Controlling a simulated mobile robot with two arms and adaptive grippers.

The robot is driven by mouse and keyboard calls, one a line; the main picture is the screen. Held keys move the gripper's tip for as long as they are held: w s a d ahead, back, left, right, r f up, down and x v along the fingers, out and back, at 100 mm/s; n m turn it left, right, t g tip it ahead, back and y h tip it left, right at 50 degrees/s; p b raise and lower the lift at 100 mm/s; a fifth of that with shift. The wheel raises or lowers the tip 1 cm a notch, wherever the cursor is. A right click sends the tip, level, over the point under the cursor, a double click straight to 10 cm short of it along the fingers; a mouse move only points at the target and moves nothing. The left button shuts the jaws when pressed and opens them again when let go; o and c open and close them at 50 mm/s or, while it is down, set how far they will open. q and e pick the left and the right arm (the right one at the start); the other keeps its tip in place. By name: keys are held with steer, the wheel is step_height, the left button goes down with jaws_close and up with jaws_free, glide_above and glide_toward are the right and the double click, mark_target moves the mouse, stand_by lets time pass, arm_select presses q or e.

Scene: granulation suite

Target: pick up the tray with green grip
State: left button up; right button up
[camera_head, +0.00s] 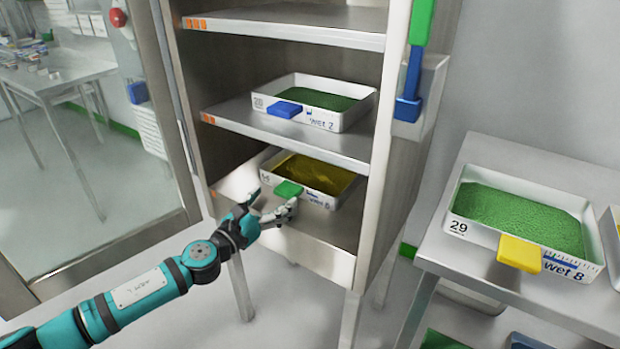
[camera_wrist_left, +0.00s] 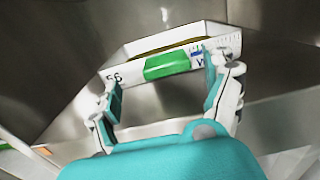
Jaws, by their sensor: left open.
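The tray with the green grip (camera_head: 329,200) is a white tray holding a yellow material, on the lower shelf of the rack. Its green grip (camera_head: 288,189) sticks out at the front. In the left wrist view the green grip (camera_wrist_left: 167,65) lies ahead, between and beyond the fingers. My left gripper (camera_head: 274,202) is open and empty, just in front of the grip, with its fingers apart from it as far as I can tell. The tray's back part is shaded by the shelf above. My right gripper is not in view.
A white tray with a blue grip (camera_head: 340,122) sits on the shelf above. A tray with a yellow grip (camera_head: 470,228) stands on the right table (camera_head: 480,270). The rack's side post (camera_head: 378,150) and upper shelf (camera_head: 225,117) bound the space. A glass door (camera_head: 100,150) stands left.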

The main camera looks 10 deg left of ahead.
mark_target(282, 194)
arm_select(q)
steer(key=x, duration=0.5)
steer(key=shift+s+d+r, duration=0.1)
steer(key=shift+d, duration=0.25)
steer(key=c, duration=1.4)
steer(key=shift+r, duration=0.1)
steer(key=shift+c, duration=0.7)
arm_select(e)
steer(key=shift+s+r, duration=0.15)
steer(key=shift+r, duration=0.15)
